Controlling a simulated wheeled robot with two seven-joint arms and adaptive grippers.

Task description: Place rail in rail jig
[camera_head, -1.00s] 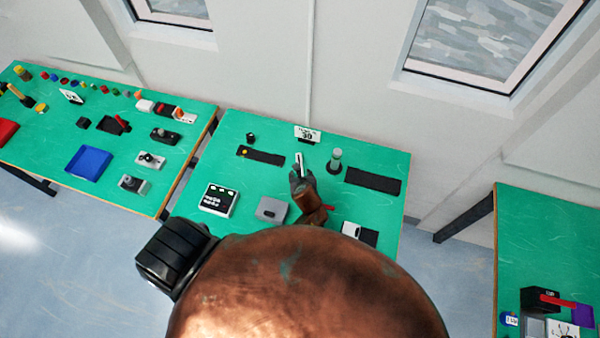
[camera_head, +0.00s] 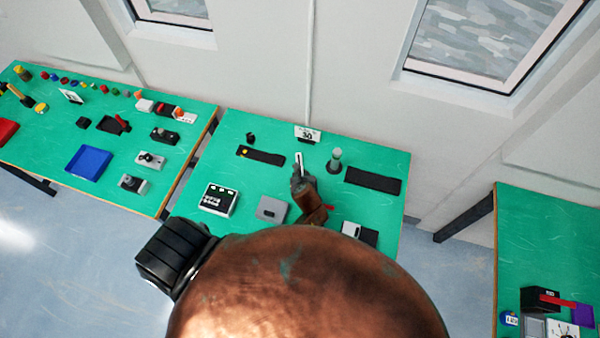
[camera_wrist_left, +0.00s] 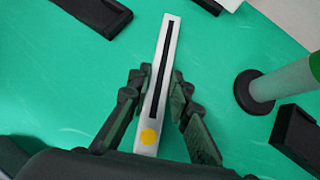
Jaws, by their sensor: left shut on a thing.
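The rail (camera_wrist_left: 165,70) is a slim pale bar with a long black slot and a yellow dot at its near end. My left gripper (camera_wrist_left: 156,98) is shut on it, with a finger on each side. In the head view the rail (camera_head: 299,160) points toward the back of the middle table, above the left gripper (camera_head: 299,174). A long black block (camera_head: 262,156) with a yellow dot, possibly the rail jig, lies left of the gripper. Part of a black block (camera_wrist_left: 95,14) shows at the wrist view's top left. The right gripper is not in view.
A grey post (camera_head: 336,158) on a dark base stands close right of the gripper. A black slab (camera_head: 372,180) lies farther right. A grey block (camera_head: 271,208) and a white-and-black box (camera_head: 219,199) lie nearer. Green table is clear between them.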

